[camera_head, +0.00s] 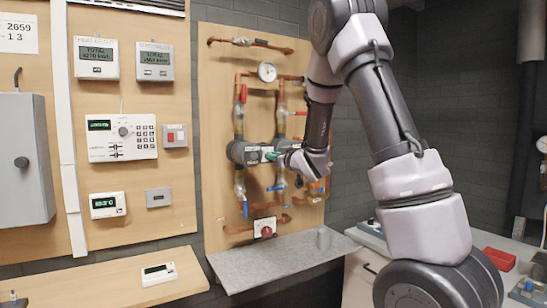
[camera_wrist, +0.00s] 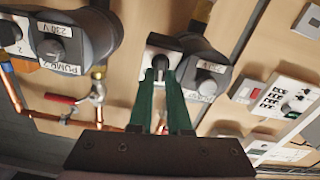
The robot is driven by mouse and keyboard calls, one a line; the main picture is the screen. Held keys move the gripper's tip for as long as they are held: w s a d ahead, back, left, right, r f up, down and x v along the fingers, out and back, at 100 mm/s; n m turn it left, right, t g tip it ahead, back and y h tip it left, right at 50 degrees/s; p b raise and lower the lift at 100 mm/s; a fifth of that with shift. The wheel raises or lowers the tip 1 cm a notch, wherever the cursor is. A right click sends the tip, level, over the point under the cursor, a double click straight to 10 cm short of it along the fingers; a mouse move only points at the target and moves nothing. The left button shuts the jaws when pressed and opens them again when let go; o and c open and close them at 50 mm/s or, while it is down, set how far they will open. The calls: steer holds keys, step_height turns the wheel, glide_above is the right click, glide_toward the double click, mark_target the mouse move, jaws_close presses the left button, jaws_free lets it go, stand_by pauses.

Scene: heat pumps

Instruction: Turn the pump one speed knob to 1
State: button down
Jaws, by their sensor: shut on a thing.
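Two dark grey pumps sit side by side on the pipework of a wooden board. The left pump (camera_head: 238,152) in the head view shows on the right in the wrist view (camera_wrist: 208,62). My gripper (camera_head: 268,155) reaches its front from the right.
The other pump (camera_wrist: 95,35), labelled PUMP 2, stands close beside my fingers. Copper pipes, a red-handled valve (camera_wrist: 62,99) and a pressure gauge (camera_head: 267,71) are near. A control panel (camera_head: 122,137) hangs left; a grey shelf (camera_head: 270,265) lies below.

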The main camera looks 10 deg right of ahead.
steer(key=shift+s+a+f+n, duration=0.1)
steer(key=shift+n, duration=1.65)
steer(key=shift+a+f+n, duration=0.1)
steer(key=shift+n, duration=1.65)
steer(key=c, duration=0.9)
jaws_free()
steer(key=shift+o, duration=0.2)
steer(key=shift+s+r, duration=0.1)
steer(key=v, duration=1)
steer(key=shift+s, duration=0.3)
